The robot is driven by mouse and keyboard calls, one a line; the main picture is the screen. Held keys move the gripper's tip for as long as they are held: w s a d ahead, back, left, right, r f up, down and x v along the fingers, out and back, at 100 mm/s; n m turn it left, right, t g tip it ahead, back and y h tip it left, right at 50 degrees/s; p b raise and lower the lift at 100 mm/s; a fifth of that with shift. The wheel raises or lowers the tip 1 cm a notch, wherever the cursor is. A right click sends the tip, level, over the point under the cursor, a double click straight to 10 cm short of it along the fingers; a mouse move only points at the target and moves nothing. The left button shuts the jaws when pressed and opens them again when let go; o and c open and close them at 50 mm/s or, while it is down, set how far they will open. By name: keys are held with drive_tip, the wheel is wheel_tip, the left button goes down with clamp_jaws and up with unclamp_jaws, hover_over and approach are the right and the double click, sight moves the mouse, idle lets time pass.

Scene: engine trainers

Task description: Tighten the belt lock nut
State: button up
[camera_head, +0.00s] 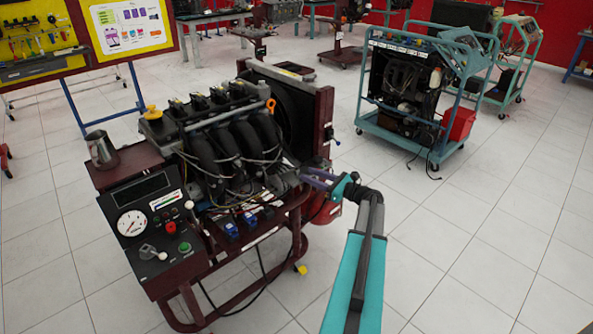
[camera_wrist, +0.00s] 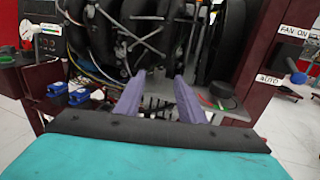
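The engine trainer (camera_head: 235,140) is a black engine in a dark red frame, in the middle of the head view. My gripper (camera_head: 306,179) reaches in from the right, at the lower right side of the engine. In the wrist view, its two purple fingers (camera_wrist: 160,78) stand apart with a gap between them, pointing at the lower engine area. I see nothing clearly held between them. The belt lock nut cannot be made out in either view; the area at the fingertips is dark and small.
A control panel with a white gauge (camera_head: 131,223) is at the trainer's front left. Blue connectors (camera_wrist: 68,96) are left of my fingers; a round black cap (camera_wrist: 222,90) is close on the right. A teal trainer cart (camera_head: 437,150) stands behind right. Floor at right is clear.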

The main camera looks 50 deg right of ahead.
sight(296, 169)
drive_tip(key=w, duration=0.3)
drive_tip(key=w+a, duration=0.1)
drive_tip(key=w, duration=0.3)
drive_tip(key=shift+w+a, duration=0.1)
drive_tip(key=shift+a, duration=0.1)
drive_tip(key=c, duration=0.9)
drive_tip(key=shift+a, duration=0.15)
clamp_jaws()
